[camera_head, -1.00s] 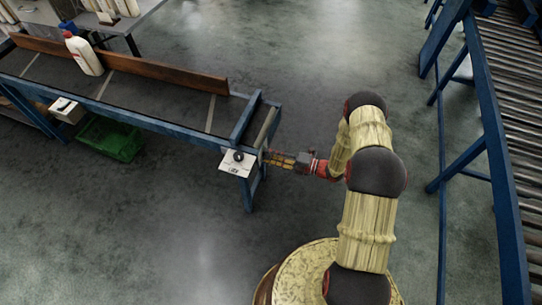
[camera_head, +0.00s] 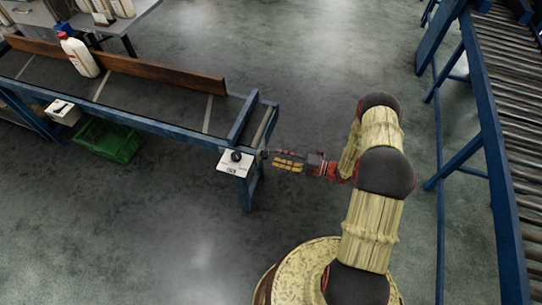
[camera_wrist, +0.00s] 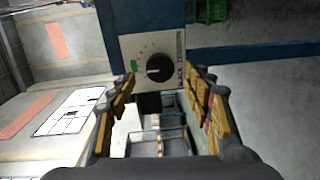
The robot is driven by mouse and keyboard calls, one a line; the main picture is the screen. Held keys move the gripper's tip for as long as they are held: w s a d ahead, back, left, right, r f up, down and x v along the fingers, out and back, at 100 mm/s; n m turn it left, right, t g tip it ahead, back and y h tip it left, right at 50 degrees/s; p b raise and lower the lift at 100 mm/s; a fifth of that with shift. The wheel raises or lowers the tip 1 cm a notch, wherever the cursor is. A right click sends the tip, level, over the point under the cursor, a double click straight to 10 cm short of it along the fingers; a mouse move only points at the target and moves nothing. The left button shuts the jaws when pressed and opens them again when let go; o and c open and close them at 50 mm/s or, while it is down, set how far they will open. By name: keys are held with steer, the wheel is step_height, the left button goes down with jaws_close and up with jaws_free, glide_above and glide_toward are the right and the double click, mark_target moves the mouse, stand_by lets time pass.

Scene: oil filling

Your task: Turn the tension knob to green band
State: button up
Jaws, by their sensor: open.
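The tension knob (camera_head: 236,156) is a black dial on a white panel (camera_head: 230,167) at the near right end of the conveyor. In the wrist view the round black knob (camera_wrist: 158,68) sits on the white panel (camera_wrist: 133,45) with tick marks around it. A small green band (camera_wrist: 134,66) shows left of the knob. A pale pointer mark shows on the knob, but its exact direction is hard to tell. My gripper (camera_head: 271,157) is open and empty, right of the panel and apart from it. In the wrist view its fingers (camera_wrist: 167,84) flank the knob in picture without touching it.
A blue-framed conveyor (camera_head: 150,122) carries a white bottle (camera_head: 82,58) beside a brown rail. A green crate (camera_head: 108,140) is underneath. A blue roller conveyor (camera_head: 492,130) stands at the right.

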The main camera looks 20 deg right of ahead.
steer(key=v, duration=0.7)
steer(key=shift+d, duration=0.15)
stand_by(0.3)
